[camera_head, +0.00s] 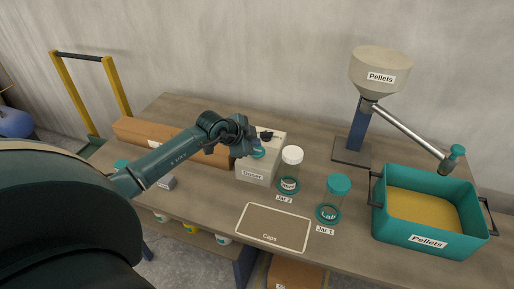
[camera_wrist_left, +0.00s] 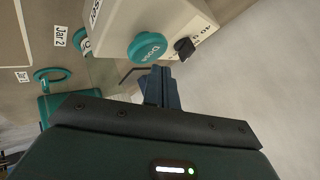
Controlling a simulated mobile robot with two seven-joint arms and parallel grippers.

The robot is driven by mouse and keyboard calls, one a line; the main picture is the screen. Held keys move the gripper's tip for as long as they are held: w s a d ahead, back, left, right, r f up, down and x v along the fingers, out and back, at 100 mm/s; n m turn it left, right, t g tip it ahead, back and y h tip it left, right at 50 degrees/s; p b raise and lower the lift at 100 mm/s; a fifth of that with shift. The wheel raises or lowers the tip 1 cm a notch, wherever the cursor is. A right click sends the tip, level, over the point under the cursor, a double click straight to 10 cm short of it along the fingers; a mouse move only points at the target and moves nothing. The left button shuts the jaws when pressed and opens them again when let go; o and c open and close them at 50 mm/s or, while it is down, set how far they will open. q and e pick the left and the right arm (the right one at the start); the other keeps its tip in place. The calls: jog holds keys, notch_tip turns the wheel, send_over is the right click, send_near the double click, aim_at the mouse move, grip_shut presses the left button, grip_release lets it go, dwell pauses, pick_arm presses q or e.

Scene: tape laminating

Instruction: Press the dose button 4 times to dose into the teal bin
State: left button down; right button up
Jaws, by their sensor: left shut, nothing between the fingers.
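The teal dose button (camera_wrist_left: 147,47) is on the pale doser box (camera_head: 262,175); it also shows in the head view (camera_head: 258,152), partly beside my gripper. My left gripper (camera_wrist_left: 161,72) is shut and empty, its fingertips pointing at the doser box close by the button's edge. I cannot tell whether they touch it. In the head view my left gripper (camera_head: 250,143) is over the box. The teal bin (camera_head: 430,242), labelled Pellets, stands at the right with yellow pellets inside. My right gripper is not in view.
A black knob (camera_wrist_left: 185,47) sits beside the button. Jar 2 (camera_head: 289,172) has a white lid and Jar 1 (camera_head: 333,198) a teal lid. A Caps mat (camera_head: 270,244) lies in front. The Pellets hopper (camera_head: 380,72) has a tube ending above the bin. A long brown box (camera_head: 140,128) lies at the left.

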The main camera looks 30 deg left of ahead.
pick_arm(q)
notch_tip(320, 180, up, 5)
jog(key=p, duration=0.5)
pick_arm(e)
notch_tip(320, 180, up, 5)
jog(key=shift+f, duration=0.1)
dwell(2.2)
